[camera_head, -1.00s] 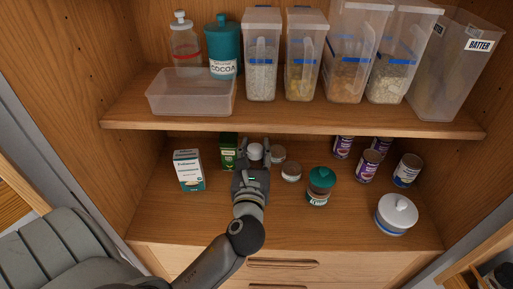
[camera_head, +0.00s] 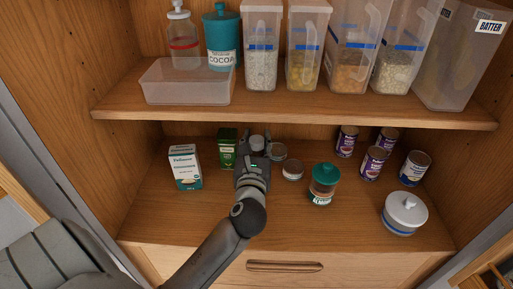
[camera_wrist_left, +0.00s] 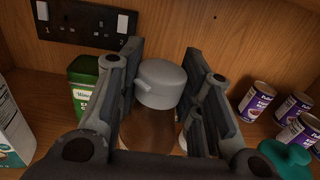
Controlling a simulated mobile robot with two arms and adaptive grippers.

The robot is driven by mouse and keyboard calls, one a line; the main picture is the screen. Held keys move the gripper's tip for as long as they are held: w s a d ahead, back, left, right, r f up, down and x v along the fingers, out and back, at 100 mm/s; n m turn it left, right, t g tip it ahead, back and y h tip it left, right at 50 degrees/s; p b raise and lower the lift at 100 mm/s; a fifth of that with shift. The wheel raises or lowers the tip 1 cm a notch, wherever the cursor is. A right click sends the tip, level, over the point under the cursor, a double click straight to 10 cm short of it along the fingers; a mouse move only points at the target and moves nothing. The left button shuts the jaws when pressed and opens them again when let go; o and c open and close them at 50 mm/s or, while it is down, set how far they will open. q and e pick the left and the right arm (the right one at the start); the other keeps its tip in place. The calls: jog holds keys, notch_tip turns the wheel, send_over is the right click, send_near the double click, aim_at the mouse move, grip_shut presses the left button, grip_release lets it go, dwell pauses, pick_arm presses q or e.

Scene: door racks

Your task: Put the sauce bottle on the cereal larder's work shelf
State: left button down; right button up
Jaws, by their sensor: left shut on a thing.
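A bottle with a pale grey cap (camera_wrist_left: 160,84), which I take to be the sauce bottle, stands upright between the fingers of my left gripper (camera_wrist_left: 162,88) in the left wrist view. The gripper is shut on it. In the head view the same cap (camera_head: 257,143) shows between the fingertips of my left gripper (camera_head: 255,153), over the lower shelf (camera_head: 270,220). Its body is mostly hidden by the gripper, and I cannot tell whether its base touches the shelf. My right gripper is not in view.
A green box (camera_head: 228,148) and a white-teal carton (camera_head: 185,167) stand left of the gripper. Small jars (camera_head: 292,170), a teal-lidded jar (camera_head: 323,184), several purple cans (camera_head: 373,163) and a white lidded pot (camera_head: 404,212) stand right. The upper shelf (camera_head: 300,110) overhangs.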

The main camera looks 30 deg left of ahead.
pick_arm(q)
jog(key=shift+r, duration=0.2)
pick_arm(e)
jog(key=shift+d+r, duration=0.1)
pick_arm(q)
jog(key=shift+f, duration=0.15)
jog(key=c, duration=1)
grip_release()
jog(key=shift+f, duration=0.1)
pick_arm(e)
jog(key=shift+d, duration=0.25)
pick_arm(q)
jog(key=shift+r, duration=0.25)
jog(key=b+v, duration=0.2)
jog(key=v, duration=1)
jog(key=shift+s+b, duration=0.1)
jog(key=shift+b, duration=0.2)
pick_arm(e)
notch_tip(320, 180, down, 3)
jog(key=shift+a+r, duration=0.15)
pick_arm(q)
jog(key=shift+f, duration=0.15)
